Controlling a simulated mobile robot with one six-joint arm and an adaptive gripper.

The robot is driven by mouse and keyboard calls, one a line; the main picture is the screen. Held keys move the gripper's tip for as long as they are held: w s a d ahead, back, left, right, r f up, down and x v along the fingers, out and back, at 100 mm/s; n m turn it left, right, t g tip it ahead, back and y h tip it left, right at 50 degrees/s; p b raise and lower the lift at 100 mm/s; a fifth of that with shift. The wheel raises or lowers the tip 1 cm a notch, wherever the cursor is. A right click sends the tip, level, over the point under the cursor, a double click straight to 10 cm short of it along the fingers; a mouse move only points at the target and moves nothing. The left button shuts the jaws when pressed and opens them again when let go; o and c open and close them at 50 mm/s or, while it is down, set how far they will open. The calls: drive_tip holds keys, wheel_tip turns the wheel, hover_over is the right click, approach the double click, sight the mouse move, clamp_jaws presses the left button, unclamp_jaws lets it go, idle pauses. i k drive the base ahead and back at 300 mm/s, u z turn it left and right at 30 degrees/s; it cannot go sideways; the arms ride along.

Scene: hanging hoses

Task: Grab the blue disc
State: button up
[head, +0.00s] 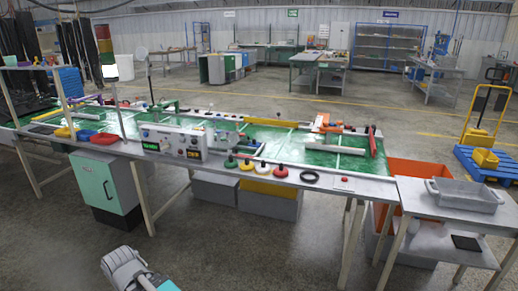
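I cannot make out a blue disc in the head view. A row of small coloured pieces with knobs stands along the front edge of the long workbench (218,172): a green piece (230,162), a yellow piece (246,165), a pale piece (262,168) and a red piece (281,172). A dark ring (309,177) lies to their right. Part of my arm shows at the bottom left, below and apart from the bench. My gripper's fingers are not in view.
Blue and red trays (86,134) sit at the bench's left. A control box (170,142) stands mid-bench. A grey bin (465,194) rests on the right side table. A teal cabinet (104,188) and grey boxes (268,199) are underneath. The floor in front is clear.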

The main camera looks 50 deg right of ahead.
sight(254, 144)
drive_tip(key=z, duration=2.15)
drive_tip(key=i, duration=1)
